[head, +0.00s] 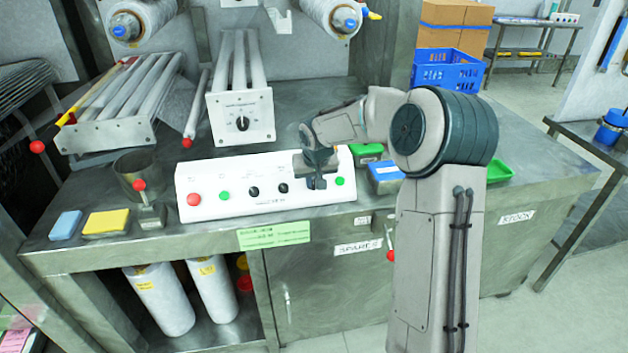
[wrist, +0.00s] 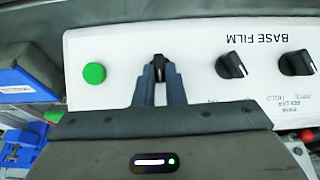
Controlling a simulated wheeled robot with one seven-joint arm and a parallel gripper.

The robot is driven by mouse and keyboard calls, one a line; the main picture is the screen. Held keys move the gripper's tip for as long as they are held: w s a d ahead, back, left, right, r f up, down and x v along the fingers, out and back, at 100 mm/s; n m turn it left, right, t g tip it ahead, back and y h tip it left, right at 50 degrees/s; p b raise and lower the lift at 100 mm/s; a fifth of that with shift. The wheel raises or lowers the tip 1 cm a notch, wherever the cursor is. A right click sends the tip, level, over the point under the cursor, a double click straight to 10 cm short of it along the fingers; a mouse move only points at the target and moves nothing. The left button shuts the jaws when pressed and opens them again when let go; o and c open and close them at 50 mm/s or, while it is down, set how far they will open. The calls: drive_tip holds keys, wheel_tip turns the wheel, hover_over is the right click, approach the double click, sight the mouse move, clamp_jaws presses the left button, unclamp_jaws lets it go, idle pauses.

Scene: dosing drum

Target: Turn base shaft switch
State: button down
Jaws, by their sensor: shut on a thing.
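The white control box (head: 240,205) stands on the metal bench, with a row of a red button, a green button, black knobs and another green button. My gripper (head: 317,182) is at the right part of this row in the head view and hides what is behind it. In the wrist view my gripper (wrist: 160,80) is shut on a black rotary switch (wrist: 158,66), one finger on each side. Its label is hidden. A green button (wrist: 94,73) is to its left and two black knobs (wrist: 232,65) are to its right, near the "BASE FILM" print.
A white box with a black dial (head: 242,122) and rollers stands behind the control box. A metal cup (head: 137,170), a yellow sponge (head: 106,222) and a blue sponge (head: 66,225) are on the left. A blue bin (head: 385,175) and a green bin (head: 367,150) are close on the right.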

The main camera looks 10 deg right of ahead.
drive_tip(key=shift+a+f+n+h+b, duration=0.25)
drive_tip(key=shift+n+h+b, duration=0.45)
drive_tip(key=shift+b, duration=0.45)
drive_tip(key=shift+a+r+n+h+b, duration=0.1)
drive_tip(key=shift+a+n+h+b, duration=0.1)
drive_tip(key=shift+n+h+b, duration=0.95)
drive_tip(key=shift+n+t+y+b, duration=0.25)
drive_tip(key=shift+n+t+b, duration=0.1)
drive_tip(key=shift+b, duration=0.15)
drive_tip(key=c, duration=1.5)
unclamp_jaws()
drive_tip(key=shift+r, duration=0.15)
drive_tip(key=v, duration=1.3)
drive_tip(key=shift+r, duration=0.3)
drive_tip(key=shift+s, duration=0.15)
